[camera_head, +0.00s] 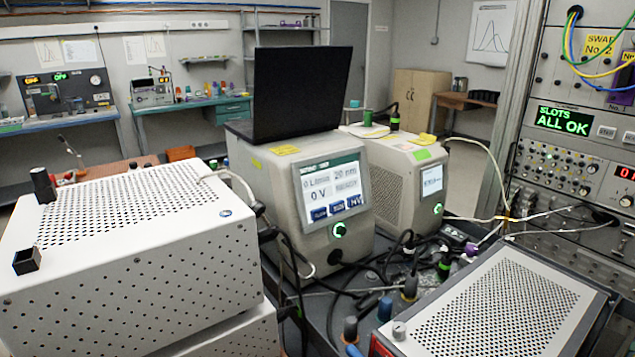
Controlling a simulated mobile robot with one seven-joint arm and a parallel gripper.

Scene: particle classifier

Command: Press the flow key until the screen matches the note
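The classifier (263,180) is a light grey box in the middle, with a tilted touch screen (333,187) on its front. The screen reads about "0 L/min", "20 nm" and "0 V", with a further grey field whose text is too small to read. Three blue keys line its lower edge: a left key (319,213), a middle key (337,207) and a right one that seems to read "HV". The left and middle labels are unreadable, so I cannot tell which is the flow key. A yellow note (286,150) lies on the classifier's top, its writing unreadable. My gripper is not in view.
A black laptop (300,90) stands on the classifier. A perforated white box (130,250) is at left, a second instrument (405,180) behind right, a perforated grey unit (500,310) at front right. Cables and connectors crowd between them. A rack (570,140) reads "SLOTS ALL OK".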

